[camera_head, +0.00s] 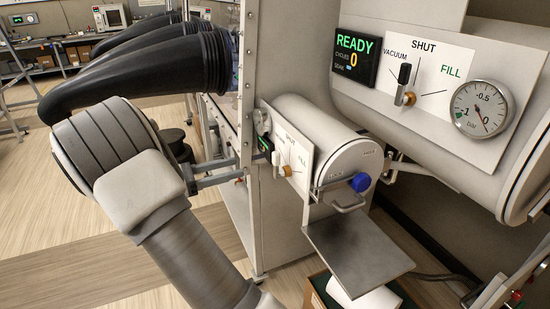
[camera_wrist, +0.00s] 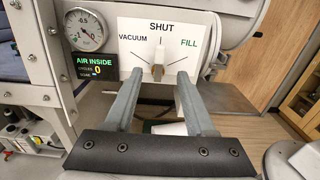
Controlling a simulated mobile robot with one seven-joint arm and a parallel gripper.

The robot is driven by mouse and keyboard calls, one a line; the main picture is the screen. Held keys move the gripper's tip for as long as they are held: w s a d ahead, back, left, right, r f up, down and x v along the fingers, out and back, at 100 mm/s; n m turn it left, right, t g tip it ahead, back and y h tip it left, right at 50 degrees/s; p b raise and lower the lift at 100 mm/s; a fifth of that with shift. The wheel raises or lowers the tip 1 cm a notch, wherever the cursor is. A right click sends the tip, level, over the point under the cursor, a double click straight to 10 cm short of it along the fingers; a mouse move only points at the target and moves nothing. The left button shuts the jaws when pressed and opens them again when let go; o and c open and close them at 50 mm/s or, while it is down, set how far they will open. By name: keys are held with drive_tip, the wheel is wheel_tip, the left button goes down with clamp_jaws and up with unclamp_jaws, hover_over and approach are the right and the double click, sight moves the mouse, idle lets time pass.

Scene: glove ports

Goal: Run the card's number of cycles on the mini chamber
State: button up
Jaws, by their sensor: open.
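The mini chamber (camera_head: 312,122) is a pale cylinder with a closed-looking round door and blue knob (camera_head: 361,182). Its white valve panel (camera_head: 300,158) also shows in the wrist view (camera_wrist: 205,40), marked VACUUM, SHUT and FILL. The small valve handle (camera_wrist: 157,71) appears to point up at SHUT. My gripper (camera_wrist: 160,79) is open, its fingers either side of the handle with visible gaps; it also shows in the head view (camera_head: 250,168). The mini display (camera_wrist: 97,66) reads AIR INSIDE, cycles 0. Its gauge (camera_wrist: 86,30) is above it. No card is seen.
The large chamber's panel (camera_head: 425,85) is above right, with its own lever at SHUT, a READY display (camera_head: 356,57) and a gauge (camera_head: 482,109). A grey shelf (camera_head: 358,247) juts out below the mini door. Black gloves (camera_head: 150,70) stick out at left.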

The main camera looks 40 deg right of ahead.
sight(273, 158)
drive_tip(key=x, duration=1.2)
drive_tip(key=shift+s+d+b, duration=0.15)
drive_tip(key=shift+d+b, duration=0.15)
drive_tip(key=shift+b, duration=0.05)
clamp_jaws()
